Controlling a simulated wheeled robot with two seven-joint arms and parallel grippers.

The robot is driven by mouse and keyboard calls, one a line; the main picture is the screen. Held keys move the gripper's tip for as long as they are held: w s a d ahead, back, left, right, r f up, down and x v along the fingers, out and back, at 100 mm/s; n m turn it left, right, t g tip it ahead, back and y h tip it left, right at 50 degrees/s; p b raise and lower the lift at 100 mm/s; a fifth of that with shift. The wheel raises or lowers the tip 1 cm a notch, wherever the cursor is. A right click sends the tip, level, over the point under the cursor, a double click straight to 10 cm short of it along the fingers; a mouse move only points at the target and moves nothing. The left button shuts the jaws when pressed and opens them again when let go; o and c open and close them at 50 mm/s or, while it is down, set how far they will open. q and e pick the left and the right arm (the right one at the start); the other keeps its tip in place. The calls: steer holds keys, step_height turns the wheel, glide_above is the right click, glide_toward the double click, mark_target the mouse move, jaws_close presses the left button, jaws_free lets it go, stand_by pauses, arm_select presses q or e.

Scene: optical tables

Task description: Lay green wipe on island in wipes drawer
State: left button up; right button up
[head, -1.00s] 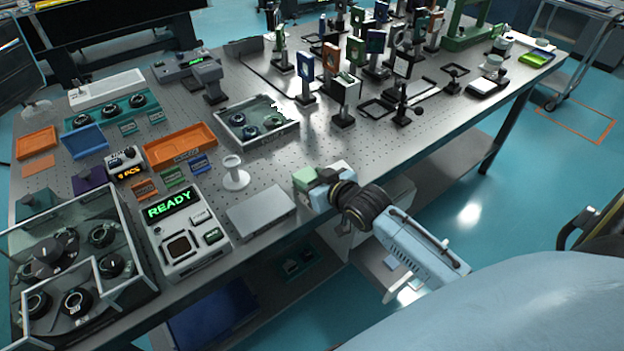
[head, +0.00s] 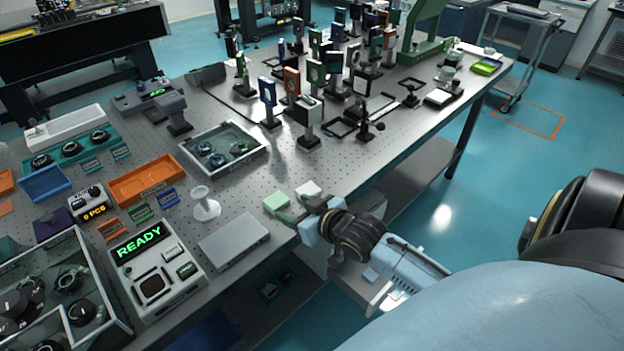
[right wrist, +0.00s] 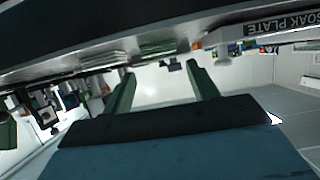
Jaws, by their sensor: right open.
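The green wipe (head: 276,201) lies as a small pale green block near the front edge of the island (head: 330,178), beside a white wipe-like block (head: 308,190). My right gripper (head: 298,209) is at the table edge, just right of the green wipe and close to it. I cannot tell whether it touches. In the right wrist view its two green fingers (right wrist: 162,82) are apart with nothing seen between them. An open drawer (head: 352,283) below the table edge, partly hidden by my right arm, shows a small bluish sheet (head: 371,274). My left gripper is out of view.
A grey flat plate (head: 234,242) and a white spool-like stand (head: 204,204) are left of the wipes. A READY device (head: 153,270) stands farther left. Posts with optics (head: 308,122) crowd the back. The tabletop right of the wipes is mostly clear.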

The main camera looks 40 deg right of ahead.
steer(key=v, duration=0.6)
steer(key=shift+p, duration=0.3)
step_height(320, 180, down, 14)
steer(key=s+d+g+h, duration=0.1)
steer(key=s+d+g, duration=0.1)
steer(key=s+g, duration=0.1)
steer(key=s+a+f+g, duration=0.2)
steer(key=s+f+g, duration=0.1)
steer(key=s+f, duration=0.6)
steer(key=s+a+f+g, duration=0.2)
steer(key=s+f, duration=0.6)
steer(key=f, duration=0.7)
steer(key=shift+s+g, duration=0.4)
steer(key=shift+g, duration=0.1)
steer(key=shift+o, duration=0.3)
steer(key=s+a+f+n+g, duration=0.1)
steer(key=s+a+f, duration=0.1)
steer(key=s, duration=0.5)
steer(key=s+a+f+g, duration=0.1)
steer(key=s+f+g, duration=0.1)
steer(key=s+f, duration=0.2)
steer(key=s, duration=0.3)
steer(key=shift+a+n, duration=0.35)
steer(key=shift+n, duration=0.05)
